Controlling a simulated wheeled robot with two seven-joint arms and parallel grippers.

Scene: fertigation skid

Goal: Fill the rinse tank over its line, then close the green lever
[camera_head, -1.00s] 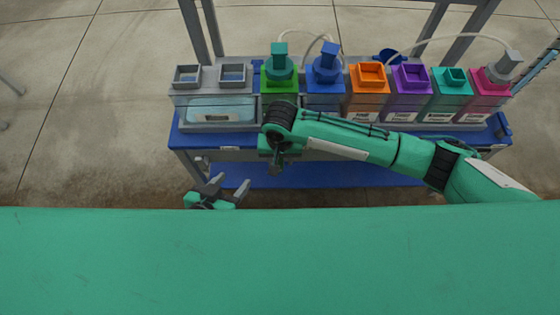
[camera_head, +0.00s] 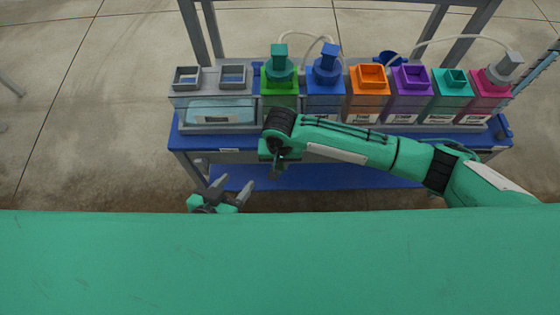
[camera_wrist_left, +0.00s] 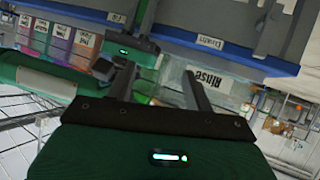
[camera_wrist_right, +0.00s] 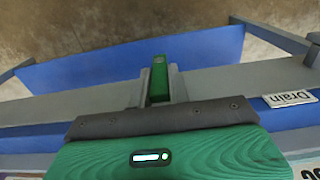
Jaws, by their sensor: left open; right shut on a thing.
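The rinse tank (camera_head: 219,114) is the wide clear-fronted tank at the left end of the rack in the head view. It holds pale bluish liquid; its fill line is too small to make out. A "Rinse" label (camera_wrist_left: 208,83) shows upside down in the left wrist view. The green lever (camera_wrist_right: 159,80) stands between the fingers of my right gripper (camera_wrist_right: 160,90), which is shut on it in front of the rack. My left gripper (camera_head: 232,186) is open and empty, low in front of the rack's left part. It also shows in the left wrist view (camera_wrist_left: 160,85).
Green (camera_head: 280,82), blue (camera_head: 324,92), orange (camera_head: 367,92), purple (camera_head: 408,94), teal (camera_head: 450,97) and pink (camera_head: 486,95) containers stand in a row. Hoses arch above. A "Drain" label (camera_wrist_right: 290,99) is right of the lever. A blue lower shelf (camera_head: 330,178) lies below.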

